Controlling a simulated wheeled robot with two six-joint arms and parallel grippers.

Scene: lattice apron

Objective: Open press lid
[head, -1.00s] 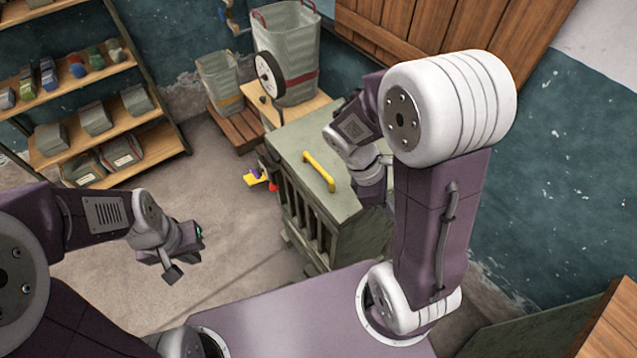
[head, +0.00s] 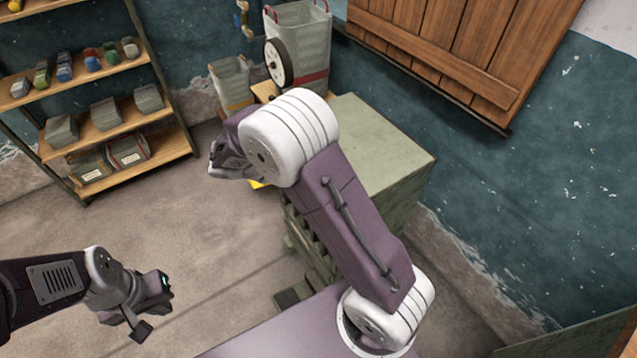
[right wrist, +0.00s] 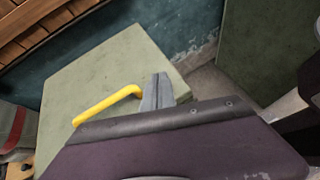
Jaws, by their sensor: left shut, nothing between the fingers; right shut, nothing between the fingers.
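The press is a worn green box with a flat top lid (head: 390,145), partly behind my right arm in the head view. The lid looks flat and down on the box. My left gripper (head: 158,292) is shut and empty over the floor, away from the press.
A shelf rack (head: 110,120) with boxes and small items stands at the left. A tall grey bin (head: 305,40) and a smaller bin (head: 232,82) stand behind the press. Wooden shutters (head: 440,50) hang on the teal wall. The floor (head: 180,225) at left is clear.

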